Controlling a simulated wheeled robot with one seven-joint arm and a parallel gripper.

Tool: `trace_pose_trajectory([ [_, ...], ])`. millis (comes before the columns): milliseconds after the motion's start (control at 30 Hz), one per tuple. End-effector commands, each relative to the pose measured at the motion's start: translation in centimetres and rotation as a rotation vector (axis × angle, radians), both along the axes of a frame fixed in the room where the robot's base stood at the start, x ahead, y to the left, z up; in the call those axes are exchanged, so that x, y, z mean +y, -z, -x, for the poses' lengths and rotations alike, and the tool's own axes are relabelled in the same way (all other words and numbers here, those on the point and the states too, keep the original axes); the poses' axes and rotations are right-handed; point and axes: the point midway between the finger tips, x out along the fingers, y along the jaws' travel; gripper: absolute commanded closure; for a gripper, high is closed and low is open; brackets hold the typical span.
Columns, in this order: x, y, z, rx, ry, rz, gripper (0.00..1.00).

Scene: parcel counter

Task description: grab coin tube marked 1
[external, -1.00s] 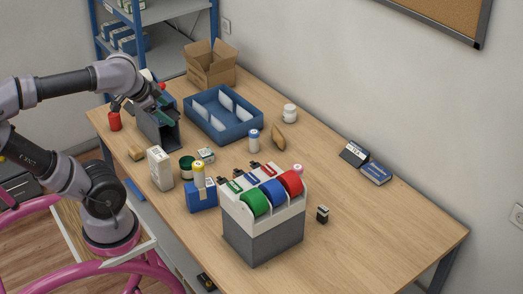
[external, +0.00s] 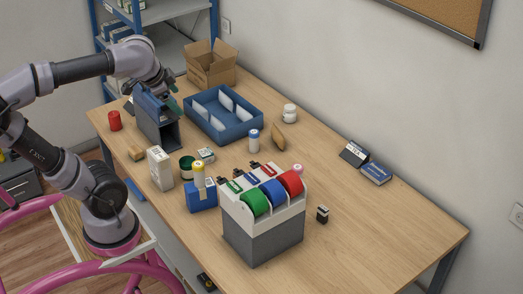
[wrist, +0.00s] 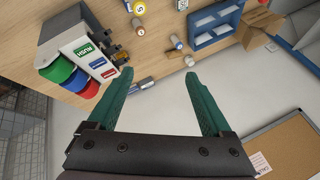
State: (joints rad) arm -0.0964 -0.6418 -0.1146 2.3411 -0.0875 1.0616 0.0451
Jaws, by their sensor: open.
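No mark "1" is legible on any tube. A tube with a yellow cap (external: 199,174) stands by a blue box; its top in the wrist view (wrist: 138,8) bears a mark that looks like a 5. A tube with a blue cap (external: 253,141) stands near the blue tray and also shows in the wrist view (wrist: 176,42). A tube with a pinkish top (external: 297,170) is partly hidden behind the tape dispenser. My gripper (external: 172,102) is above the far left of the counter, apart from these tubes. In the wrist view my gripper (wrist: 157,76) is open and empty between green fingers.
A tape dispenser (external: 264,235) with green, blue and red rolls stands at the front. A dark upright holder (external: 158,125) is below my gripper. A blue divided tray (external: 245,128) and a cardboard box (external: 211,66) are behind. The right of the counter is mostly clear.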

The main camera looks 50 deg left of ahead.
Motion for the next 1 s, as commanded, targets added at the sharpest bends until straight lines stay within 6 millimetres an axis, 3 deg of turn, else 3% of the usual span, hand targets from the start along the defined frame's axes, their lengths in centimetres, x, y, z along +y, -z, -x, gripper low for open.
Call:
trace_pose_trajectory([
  [167, -1.2, 3.1, -3.9, 0.136, 0.054, -0.067, 0.16],
  [333, -2.5, 8.3, -8.3, 0.306, 0.16, -0.073, 0.16],
  [500, -3.9, 13.9, -12.0, 0.443, 0.299, 0.016, 0.16],
  [667, -5.4, 17.6, -14.7, 0.495, 0.443, 0.174, 0.16],
  [833, -6.9, 18.2, -17.3, 0.438, 0.591, 0.384, 0.16],
  [1000, -6.7, 14.6, -20.0, 0.265, 0.715, 0.587, 0.16],
])
